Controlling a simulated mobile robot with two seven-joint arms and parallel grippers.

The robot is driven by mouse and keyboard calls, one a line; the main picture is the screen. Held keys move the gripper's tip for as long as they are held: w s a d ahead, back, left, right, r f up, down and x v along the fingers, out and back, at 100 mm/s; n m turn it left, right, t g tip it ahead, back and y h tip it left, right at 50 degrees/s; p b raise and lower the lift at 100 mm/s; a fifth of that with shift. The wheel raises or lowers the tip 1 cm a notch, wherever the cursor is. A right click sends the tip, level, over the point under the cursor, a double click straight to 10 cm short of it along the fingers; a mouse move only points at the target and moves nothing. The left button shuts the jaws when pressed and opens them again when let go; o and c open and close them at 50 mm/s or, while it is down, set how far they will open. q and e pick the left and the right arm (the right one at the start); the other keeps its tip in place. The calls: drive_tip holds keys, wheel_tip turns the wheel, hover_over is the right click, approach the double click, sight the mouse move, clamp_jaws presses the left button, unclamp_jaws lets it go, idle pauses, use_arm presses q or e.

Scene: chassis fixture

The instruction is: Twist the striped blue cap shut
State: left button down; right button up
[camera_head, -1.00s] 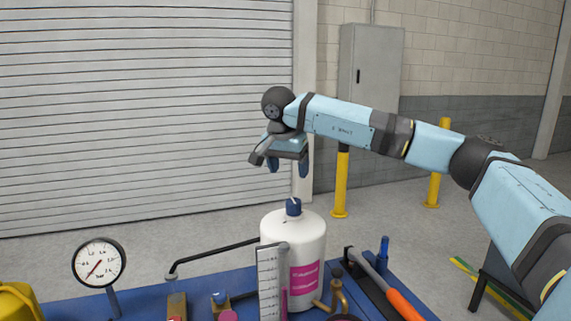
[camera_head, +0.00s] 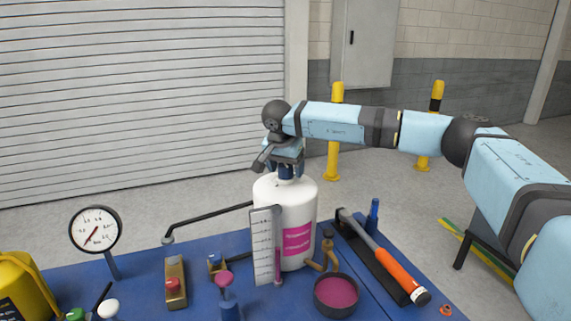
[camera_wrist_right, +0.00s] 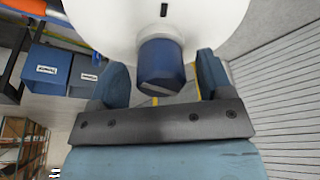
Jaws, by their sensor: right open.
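The blue cap (camera_head: 286,172) sits on top of a white bottle (camera_head: 270,205) with a magenta label, standing upright on the blue table. In the right wrist view the cap (camera_wrist_right: 161,66) shows between the two fingers, with a gap on each side, and the white bottle top (camera_wrist_right: 100,20) lies behind it. My right gripper (camera_head: 285,170) is directly above the bottle, with its fingers down around the cap; in the wrist view the gripper (camera_wrist_right: 162,85) is open. The fingers partly hide the cap in the head view. My left gripper is in neither view.
A ruler plate (camera_head: 263,247) stands in front of the bottle. A gauge (camera_head: 95,230), a bent black rod (camera_head: 205,215) and a yellow container (camera_head: 22,290) are to the left. A dark bowl (camera_head: 336,296) and an orange-handled hammer (camera_head: 395,270) are to the right.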

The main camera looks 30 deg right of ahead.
drive_tip(key=shift+c, duration=0.3)
drive_tip(key=c, duration=1.1)
drive_tip(key=m+p, duration=0.1)
drive_tip(key=m, duration=0.1)
drive_tip(key=shift+a+r+m+g, duration=0.1)
drive_tip(key=shift+m+g, duration=0.2)
drive_tip(key=shift+c, duration=0.2)
drive_tip(key=shift+m+g+h, duration=0.3)
drive_tip(key=shift+m, duration=0.4)
drive_tip(key=shift+m+g+p, duration=0.3)
drive_tip(key=shift+m+p, duration=0.3)
drive_tip(key=shift+m, duration=0.6)
drive_tip(key=shift+f+m+g, duration=0.2)
drive_tip(key=shift+m+g, duration=0.1)
drive_tip(key=shift+m, duration=0.6)
